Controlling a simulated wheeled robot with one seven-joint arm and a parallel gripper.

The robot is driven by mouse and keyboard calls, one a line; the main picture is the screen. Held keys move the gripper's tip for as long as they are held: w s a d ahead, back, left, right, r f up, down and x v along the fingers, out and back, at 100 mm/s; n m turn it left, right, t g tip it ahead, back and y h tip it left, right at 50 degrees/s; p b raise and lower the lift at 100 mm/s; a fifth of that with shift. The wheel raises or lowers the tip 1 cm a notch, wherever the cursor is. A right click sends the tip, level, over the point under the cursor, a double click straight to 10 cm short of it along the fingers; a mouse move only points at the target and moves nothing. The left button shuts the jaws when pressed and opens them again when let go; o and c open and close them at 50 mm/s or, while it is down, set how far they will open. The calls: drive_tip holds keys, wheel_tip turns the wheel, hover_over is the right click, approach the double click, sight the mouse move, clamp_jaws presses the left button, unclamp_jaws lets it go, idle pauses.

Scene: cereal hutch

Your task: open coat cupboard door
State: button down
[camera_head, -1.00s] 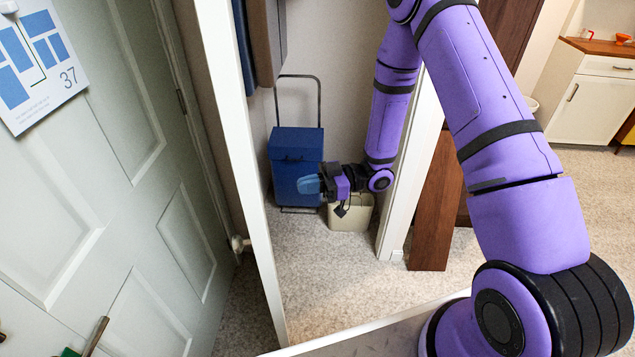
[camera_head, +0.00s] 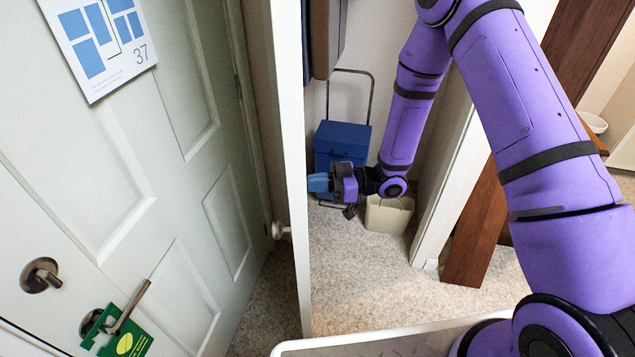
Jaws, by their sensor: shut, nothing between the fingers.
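The cupboard stands open to view. A tall white upright panel (camera_head: 287,170), seen nearly edge-on, borders it on the left; it looks like the coat cupboard door, standing open. Its handle is not visible. My gripper (camera_head: 319,184) is inside the opening at low height, its blue fingertips pointing left, shut and empty. The tips are close to the panel's inner side; I cannot tell whether they touch it. Dark coats (camera_head: 325,35) hang at the top of the cupboard.
A blue trolley (camera_head: 342,140) and a beige bin (camera_head: 388,215) stand behind my gripper. A pale green door (camera_head: 110,190) with a plan marked 37 fills the left. A brown board (camera_head: 485,225) leans at right.

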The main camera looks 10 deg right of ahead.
drive_tip(key=w+a+m+t, duration=0.1)
drive_tip(key=a+t, duration=0.1)
drive_tip(key=a, duration=1.5)
drive_tip(key=shift+w, duration=0.2)
drive_tip(key=shift+d, duration=0.1)
